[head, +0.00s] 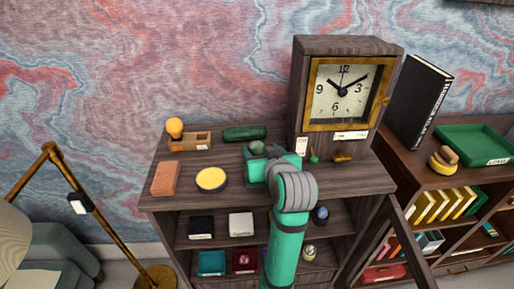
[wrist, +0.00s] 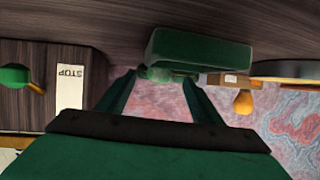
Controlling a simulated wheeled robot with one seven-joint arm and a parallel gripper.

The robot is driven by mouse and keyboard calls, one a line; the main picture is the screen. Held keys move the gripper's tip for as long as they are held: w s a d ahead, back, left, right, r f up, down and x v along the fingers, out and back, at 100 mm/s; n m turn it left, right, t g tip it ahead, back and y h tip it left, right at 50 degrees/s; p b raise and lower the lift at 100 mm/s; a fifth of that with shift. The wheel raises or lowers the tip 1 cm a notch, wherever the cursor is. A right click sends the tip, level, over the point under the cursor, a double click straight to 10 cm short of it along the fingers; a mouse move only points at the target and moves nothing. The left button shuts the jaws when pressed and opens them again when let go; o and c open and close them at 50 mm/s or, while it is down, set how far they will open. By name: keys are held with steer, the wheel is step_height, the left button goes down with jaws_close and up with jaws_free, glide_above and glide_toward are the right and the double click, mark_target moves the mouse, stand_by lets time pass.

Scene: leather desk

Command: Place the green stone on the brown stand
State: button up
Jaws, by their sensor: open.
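The green stone (head: 256,147) is a small, rounded, mottled piece on the dark wooden cabinet top, just beyond my gripper (head: 257,160). In the wrist view, the green stone (wrist: 160,73) shows between and beyond the tips of my gripper (wrist: 160,78), whose fingers are apart. I cannot tell whether a finger touches it. A low brown wooden piece with a pale label, which looks like the brown stand (head: 184,144), sits at the back left of the top. Part of it shows in the wrist view (wrist: 215,79). My arm hides some of the cabinet top.
A dark green block (head: 244,133) lies behind the stone. An orange bulb-shaped thing (head: 175,127), a brown block (head: 165,178) and a yellow disc (head: 211,179) are to the left. A large clock (head: 344,90) stands at the right. Open top lies between disc and green block.

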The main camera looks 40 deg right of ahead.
mark_target(257, 147)
steer(key=shift+x, duration=1.35)
steer(key=c, duration=1.3)
steer(key=shift+r, duration=0.1)
